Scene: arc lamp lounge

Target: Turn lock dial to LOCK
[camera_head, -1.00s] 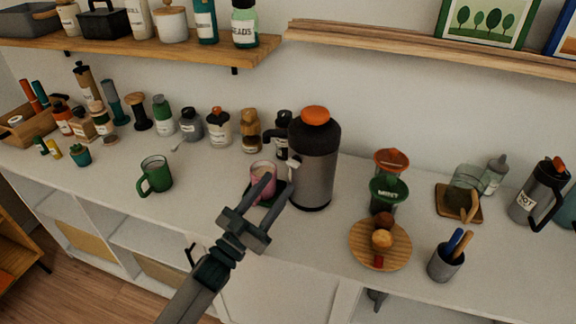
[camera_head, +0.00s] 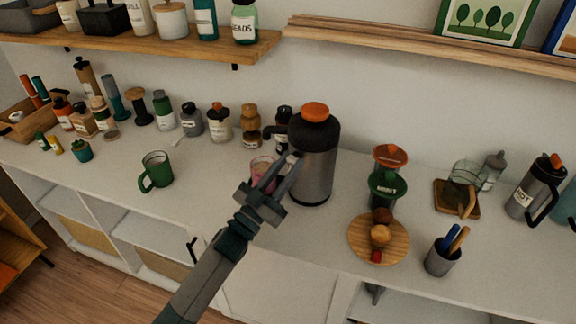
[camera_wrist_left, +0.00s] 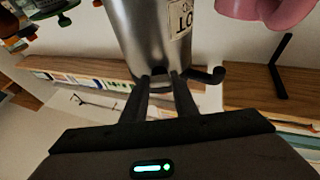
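The tall dispenser (camera_head: 314,172) has a silver body, a black upper part and an orange top (camera_head: 315,111). It stands at the back of the counter. My left gripper (camera_head: 289,165) is in front of its left side, fingers apart. In the left wrist view, which looks upside down, the silver body (camera_wrist_left: 150,35) with a partly visible label fills the middle. Both fingertips (camera_wrist_left: 166,80) overlap its black-edged end, beside a short black projection (camera_wrist_left: 213,76). I cannot tell whether they touch it. The lock dial cannot be made out; the fingers may hide it. My right gripper is not in view.
A pink mug (camera_head: 261,168) stands just left of the dispenser, partly behind my gripper. A green mug (camera_head: 156,172) is further left. A round wooden board (camera_head: 365,245) is to the right. Wall shelves hang above. The counter between the two mugs is clear.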

